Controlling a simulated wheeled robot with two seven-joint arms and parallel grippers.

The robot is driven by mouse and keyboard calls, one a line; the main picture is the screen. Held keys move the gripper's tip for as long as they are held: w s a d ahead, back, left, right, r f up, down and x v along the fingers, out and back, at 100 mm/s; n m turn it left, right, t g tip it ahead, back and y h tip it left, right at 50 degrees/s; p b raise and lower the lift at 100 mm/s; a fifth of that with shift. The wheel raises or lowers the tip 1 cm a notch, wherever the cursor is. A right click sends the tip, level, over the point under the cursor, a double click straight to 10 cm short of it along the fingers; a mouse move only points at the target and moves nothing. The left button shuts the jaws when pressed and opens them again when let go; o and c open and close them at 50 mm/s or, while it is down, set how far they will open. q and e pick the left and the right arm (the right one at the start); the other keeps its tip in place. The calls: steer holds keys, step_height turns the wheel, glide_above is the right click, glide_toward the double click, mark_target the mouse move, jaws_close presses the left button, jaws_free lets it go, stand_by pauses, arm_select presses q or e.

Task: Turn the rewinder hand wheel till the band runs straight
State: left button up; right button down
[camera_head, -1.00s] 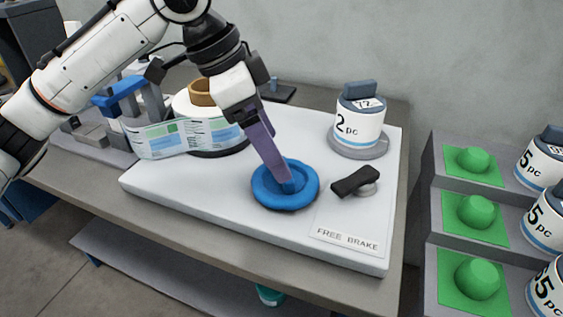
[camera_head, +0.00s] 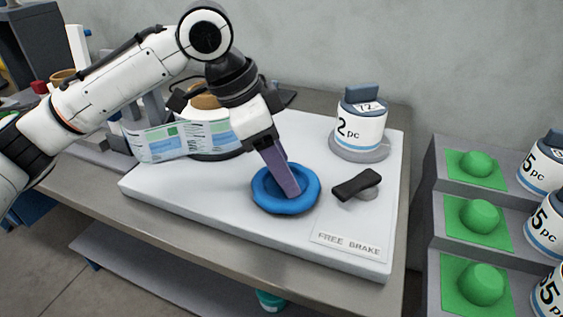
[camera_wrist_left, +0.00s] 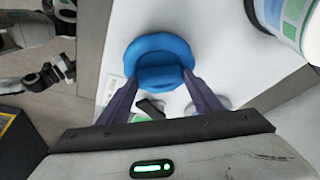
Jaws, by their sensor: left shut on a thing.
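The blue hand wheel (camera_head: 262,197) lies flat on the white machine plate (camera_head: 215,205). My left gripper (camera_head: 290,191) points down into the wheel, its purple fingers shut on the wheel's middle part. The left wrist view shows the wheel (camera_wrist_left: 160,47) with a finger on each side of its raised grip. The printed label band (camera_head: 170,142) runs in front of the reel (camera_head: 213,150) and looks bowed. My arm hides part of the reel. Dark parts that look like my right gripper (camera_wrist_left: 45,77) show small at the left of the wrist view; their jaws are unclear.
A black brake lever (camera_head: 356,185) stands just right of the wheel, above a FREE BRAKE label (camera_head: 346,245). A white "2 pc" weight (camera_head: 359,125) stands behind it.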

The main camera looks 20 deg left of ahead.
arm_select(q)
steer(key=r+m+p, duration=0.1)
steer(key=p, duration=0.3)
steer(key=shift+g, duration=0.3)
steer(key=shift+f+m+p, duration=0.1)
steer(key=shift+m+p, duration=0.3)
steer(key=shift+p, duration=0.2)
steer(key=shift+w+f+m+p, duration=0.1)
steer(key=shift+f+m+p, duration=0.1)
steer(key=shift+m+p, duration=0.4)
steer(key=shift+g, duration=0.3)
steer(key=shift+f+h, duration=0.15)
steer(key=shift+h, duration=0.15)
steer(key=o, duration=1.1)
steer(key=shift+c, duration=0.2)
arm_select(e)
steer(key=r, duration=0.1)
steer(key=d+r, duration=0.1)
steer(key=s+r, duration=0.1)
steer(key=shift+s+d+r, duration=0.1)
steer(key=shift+d+r, duration=0.25)
steer(key=shift+r, duration=0.05)
